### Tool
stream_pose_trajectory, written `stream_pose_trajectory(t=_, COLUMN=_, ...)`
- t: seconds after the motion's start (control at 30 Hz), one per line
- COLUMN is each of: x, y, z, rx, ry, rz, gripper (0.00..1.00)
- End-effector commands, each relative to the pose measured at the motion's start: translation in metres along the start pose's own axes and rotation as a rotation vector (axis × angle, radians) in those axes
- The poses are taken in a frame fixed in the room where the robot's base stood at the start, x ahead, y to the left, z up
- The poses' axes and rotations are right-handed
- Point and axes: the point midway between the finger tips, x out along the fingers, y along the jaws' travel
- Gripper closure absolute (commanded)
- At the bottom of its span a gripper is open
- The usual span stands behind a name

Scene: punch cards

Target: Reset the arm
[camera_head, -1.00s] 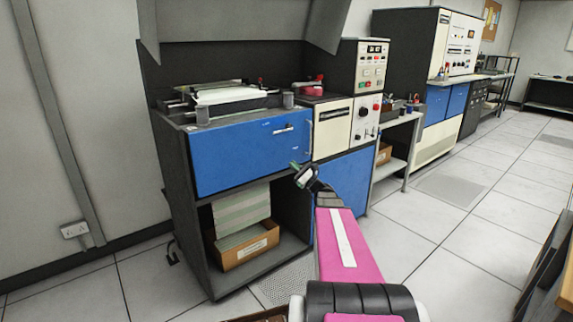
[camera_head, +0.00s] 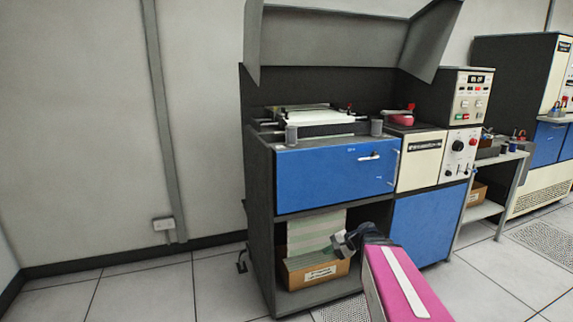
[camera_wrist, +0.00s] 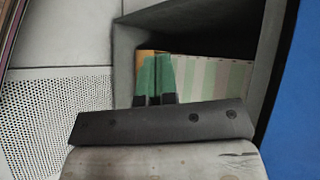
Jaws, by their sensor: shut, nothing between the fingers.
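My arm, with its pink link, reaches in from the bottom right of the head view. My gripper (camera_head: 340,243) is a dark shape at its end, in front of the lower open shelf of the blue machine (camera_head: 332,177). In the wrist view my gripper's green fingertips (camera_wrist: 154,75) are together with nothing between them. Behind them is a cardboard box (camera_wrist: 146,62) of green-and-white striped paper (camera_wrist: 208,78). I cannot tell the exact gap between fingers and box.
The box (camera_head: 318,272) stands on the machine's lower shelf. A perforated floor tile (camera_wrist: 60,115) lies left of the machine in the wrist view. A side table (camera_head: 500,160) stands to the right. Open floor (camera_head: 130,295) lies at the left.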

Motion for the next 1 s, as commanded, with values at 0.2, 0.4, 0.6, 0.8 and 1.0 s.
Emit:
stream_pose_trajectory(t=0.2, x=0.012, y=0.054, z=0.036, rx=-0.258, ry=0.018, rz=0.391, gripper=1.00)
stream_pose_trajectory(t=0.4, x=0.001, y=0.090, z=0.052, rx=-0.487, ry=0.022, rz=0.715, gripper=1.00)
stream_pose_trajectory(t=0.6, x=-0.012, y=0.104, z=0.056, rx=-0.622, ry=0.021, rz=0.906, gripper=1.00)
stream_pose_trajectory(t=0.8, x=-0.016, y=0.107, z=0.055, rx=-0.653, ry=0.021, rz=0.950, gripper=1.00)
stream_pose_trajectory(t=1.0, x=-0.016, y=0.107, z=0.055, rx=-0.650, ry=0.021, rz=0.948, gripper=1.00)
